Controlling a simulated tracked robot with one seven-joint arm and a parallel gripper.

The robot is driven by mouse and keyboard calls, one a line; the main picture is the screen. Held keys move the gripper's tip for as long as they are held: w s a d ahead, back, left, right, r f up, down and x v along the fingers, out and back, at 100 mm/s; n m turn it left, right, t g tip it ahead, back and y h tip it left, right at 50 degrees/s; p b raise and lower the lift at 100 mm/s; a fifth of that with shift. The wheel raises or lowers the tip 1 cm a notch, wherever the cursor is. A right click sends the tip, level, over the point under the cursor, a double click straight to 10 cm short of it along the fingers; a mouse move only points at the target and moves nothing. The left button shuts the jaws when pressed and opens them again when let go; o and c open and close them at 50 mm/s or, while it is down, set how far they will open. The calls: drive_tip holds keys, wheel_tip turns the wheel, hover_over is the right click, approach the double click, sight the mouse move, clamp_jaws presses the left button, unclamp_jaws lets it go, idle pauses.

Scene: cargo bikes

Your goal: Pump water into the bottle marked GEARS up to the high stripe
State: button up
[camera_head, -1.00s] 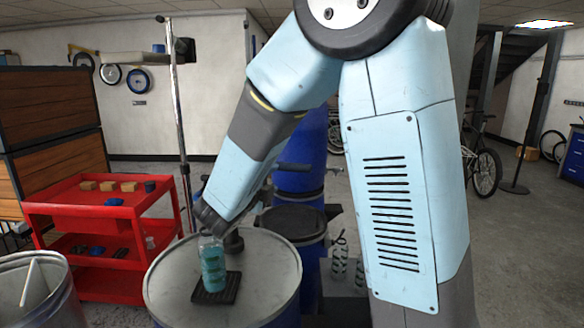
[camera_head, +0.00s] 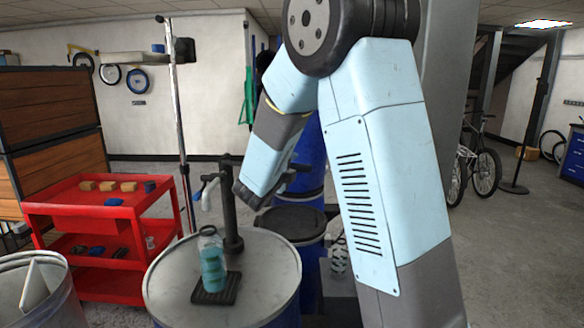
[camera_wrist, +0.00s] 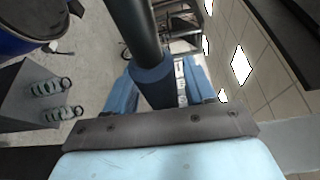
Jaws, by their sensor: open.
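A clear bottle (camera_head: 211,262) with teal bands stands upright on a black mat (camera_head: 230,292) on a drum top (camera_head: 265,262). Its marking is not readable, and I cannot tell its water level. The dark pump column (camera_head: 231,212) stands behind it, its spout (camera_head: 205,188) above the bottle's mouth. My gripper (camera_head: 248,196) is by the column, away from the bottle, its fingers hidden in the head view. In the wrist view my gripper (camera_wrist: 157,88) is open, with blue fingers either side of a dark bar with a blue sleeve (camera_wrist: 153,78), seemingly the pump handle; contact is unclear.
A red cart (camera_head: 85,208) stands at left, a metal bin (camera_head: 62,300) at front left. A blue barrel (camera_head: 312,165) stands behind the drum.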

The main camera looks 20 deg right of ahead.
drive_tip(key=shift+c, duration=0.2)
clamp_jaws()
idle(0.3)
